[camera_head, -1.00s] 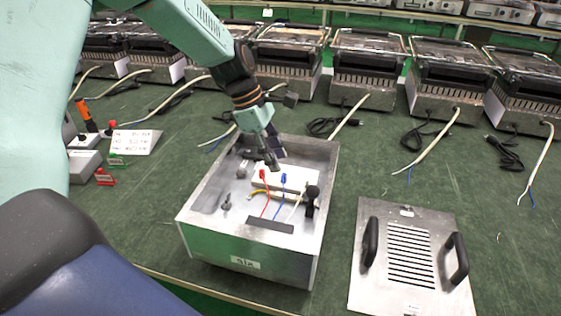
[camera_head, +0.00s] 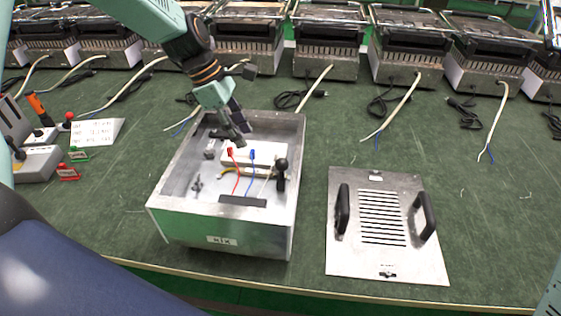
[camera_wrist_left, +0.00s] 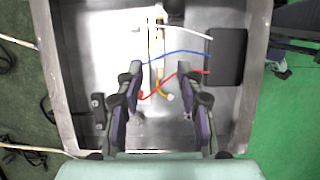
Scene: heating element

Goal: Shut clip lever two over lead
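The open metal housing (camera_head: 285,215) stands on the bench with a white terminal block (camera_head: 270,150) inside. A red clip lever (camera_head: 230,152) and a blue clip lever (camera_head: 252,154) stand up at the block; I cannot tell which is number two. A red lead (camera_head: 236,182), a blue lead (camera_head: 249,183) and a pale lead run to it. My left gripper (camera_head: 238,136) is above the block, close to the red lever. In the left wrist view, its fingers (camera_wrist_left: 162,92) are apart, with the red lead (camera_wrist_left: 165,85) between them. Contact is unclear. My right gripper is out of view.
A slotted metal cover (camera_head: 382,262) with two black handles lies right of the housing. Several heater units (camera_head: 330,50) with cords line the back.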

